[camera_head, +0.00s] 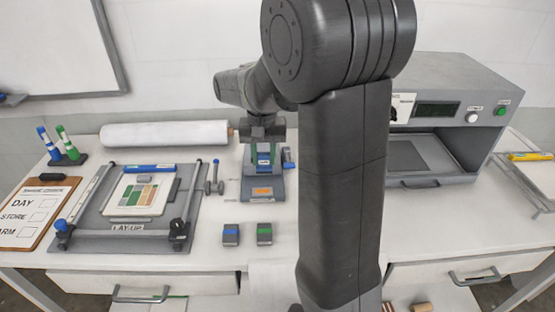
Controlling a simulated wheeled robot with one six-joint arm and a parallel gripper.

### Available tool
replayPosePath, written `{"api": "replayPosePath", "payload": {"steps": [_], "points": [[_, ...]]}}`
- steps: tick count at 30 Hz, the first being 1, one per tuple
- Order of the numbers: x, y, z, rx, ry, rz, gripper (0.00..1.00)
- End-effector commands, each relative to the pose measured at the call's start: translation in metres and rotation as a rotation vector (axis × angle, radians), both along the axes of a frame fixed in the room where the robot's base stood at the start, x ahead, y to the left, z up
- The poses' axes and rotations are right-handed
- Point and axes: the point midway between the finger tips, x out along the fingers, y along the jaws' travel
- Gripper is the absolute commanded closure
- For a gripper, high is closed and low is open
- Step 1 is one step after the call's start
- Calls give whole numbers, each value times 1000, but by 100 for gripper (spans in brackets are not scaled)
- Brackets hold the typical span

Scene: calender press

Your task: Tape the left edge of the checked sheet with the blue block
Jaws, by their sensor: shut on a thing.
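A pale sheet (112,207) with a patch of green, orange and brown checks lies in the grey lay-up frame (87,229) at the left. Its left edge is in view. A dark block with a blue stripe (231,234) stands on the table to the right of the frame. A similar block with a green stripe (264,234) stands beside it. My gripper (264,145) points down over a small grey stand (262,194), behind the two blocks.
A white roll (165,134) lies behind the frame. A grey press (450,100) stands at the right, partly hidden by my arm. Table is clear around the two blocks.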

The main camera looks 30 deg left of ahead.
Motion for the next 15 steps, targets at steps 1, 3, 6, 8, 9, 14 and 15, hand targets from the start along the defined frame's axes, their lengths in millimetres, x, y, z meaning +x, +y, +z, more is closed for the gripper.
{"api": "replayPosePath", "payload": {"steps": [1, 3, 6, 8, 9, 14, 15], "points": [[0, 3, 0, 0, -1, 0, 88], [0, 5, -1, 0, -1, -2, 88], [0, 5, -6, 0, 0, -3, 88], [0, 5, -10, 0, 0, -3, 88], [0, 5, -13, 0, 0, -3, 88], [0, 5, -29, 0, 0, -3, 88], [0, 5, -34, 0, 0, -3, 88]]}}
